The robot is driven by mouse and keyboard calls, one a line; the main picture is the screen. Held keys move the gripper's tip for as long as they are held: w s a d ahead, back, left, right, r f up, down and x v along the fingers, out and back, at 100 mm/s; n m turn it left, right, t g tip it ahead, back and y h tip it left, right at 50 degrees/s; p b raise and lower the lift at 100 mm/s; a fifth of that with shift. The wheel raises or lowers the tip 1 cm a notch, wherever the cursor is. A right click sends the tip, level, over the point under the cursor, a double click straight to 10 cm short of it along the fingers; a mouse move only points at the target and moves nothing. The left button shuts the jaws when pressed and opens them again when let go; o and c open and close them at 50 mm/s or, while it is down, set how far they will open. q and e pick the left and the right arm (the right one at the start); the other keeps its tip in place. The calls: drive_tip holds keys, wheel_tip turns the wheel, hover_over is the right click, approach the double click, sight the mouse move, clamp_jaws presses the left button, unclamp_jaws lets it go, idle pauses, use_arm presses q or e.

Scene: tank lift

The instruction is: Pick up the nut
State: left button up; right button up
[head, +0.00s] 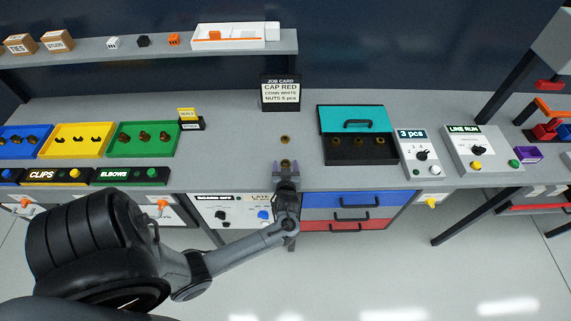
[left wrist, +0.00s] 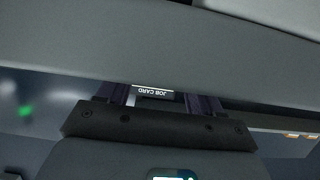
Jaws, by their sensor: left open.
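One small brass-coloured nut (head: 285,139) lies on the grey bench below the job card. A second nut (head: 286,163) lies nearer the bench's front edge. My left gripper (head: 284,167) is open at that front edge, its fingers either side of the nearer nut in the picture. I cannot tell its height above the bench, and no contact shows. The left wrist view shows the two dark fingers (left wrist: 164,92) apart, with the upside-down job card (left wrist: 153,92) between them; no nut shows there. My right gripper is not in view.
A black tray (head: 361,156) with a raised teal lid (head: 344,118) holds several nuts to the right. Blue, yellow and green bins (head: 172,132) stand left. The job card (head: 281,93) stands behind the nuts. Control boxes (head: 419,152) stand right. The bench around both nuts is clear.

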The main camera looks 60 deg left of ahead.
use_arm(q)
drive_tip(key=c, duration=1.2)
drive_tip(key=shift+o, duration=0.2)
drive_tip(key=shift+r, duration=0.1)
